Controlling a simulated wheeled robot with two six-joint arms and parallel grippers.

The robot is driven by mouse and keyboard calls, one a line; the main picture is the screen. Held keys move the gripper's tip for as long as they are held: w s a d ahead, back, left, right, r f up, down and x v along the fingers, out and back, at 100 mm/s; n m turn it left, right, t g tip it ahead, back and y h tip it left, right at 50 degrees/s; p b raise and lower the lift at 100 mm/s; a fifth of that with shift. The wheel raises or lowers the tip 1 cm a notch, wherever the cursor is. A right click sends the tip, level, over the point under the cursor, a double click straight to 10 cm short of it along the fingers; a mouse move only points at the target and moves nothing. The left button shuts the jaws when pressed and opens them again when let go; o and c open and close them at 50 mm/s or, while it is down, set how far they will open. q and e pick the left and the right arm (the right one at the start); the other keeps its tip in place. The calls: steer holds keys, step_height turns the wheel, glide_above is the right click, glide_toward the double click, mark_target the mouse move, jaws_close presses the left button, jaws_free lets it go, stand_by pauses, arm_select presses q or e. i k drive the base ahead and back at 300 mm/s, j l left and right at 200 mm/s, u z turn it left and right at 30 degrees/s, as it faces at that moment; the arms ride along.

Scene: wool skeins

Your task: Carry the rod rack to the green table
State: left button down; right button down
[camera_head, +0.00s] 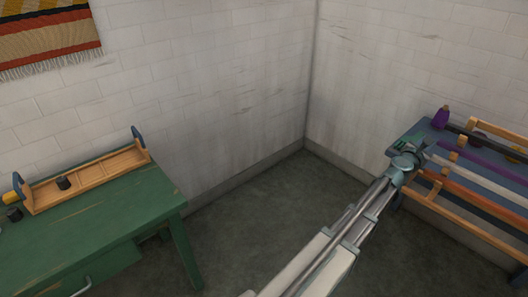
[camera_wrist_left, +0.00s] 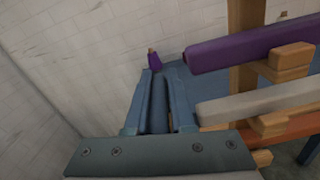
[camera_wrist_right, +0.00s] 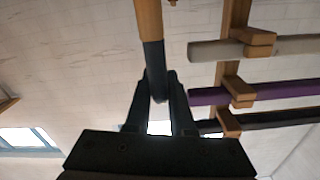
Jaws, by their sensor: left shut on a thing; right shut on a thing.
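The rod rack (camera_head: 456,190) is a wooden frame holding several long rods, among them purple, white, orange and dark ones, at the right of the head view. It also shows in the left wrist view (camera_wrist_left: 292,58) and right wrist view (camera_wrist_right: 233,88). My left gripper (camera_head: 415,156) is shut at its near left end, on a dark blue grip (camera_wrist_left: 159,105). My right gripper (camera_wrist_right: 160,88) is shut on a dark grip (camera_wrist_right: 155,60) on a wooden bar; it is outside the head view. The green table (camera_head: 110,222) stands at the left. I cannot tell whether the rack is lifted.
A blue table (camera_head: 400,142) lies beside and behind the rack, with a purple cone (camera_head: 441,118) at its far edge. A wooden tray (camera_head: 85,180) with blue-ended sides occupies the green table's back. Bare floor (camera_head: 260,225) separates the tables; walls meet behind.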

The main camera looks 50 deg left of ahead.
mark_target(46, 243)
steer(key=k+l, duration=0.15)
steer(key=k, duration=0.7)
steer(key=u, duration=3)
steer(key=j, duration=0.1)
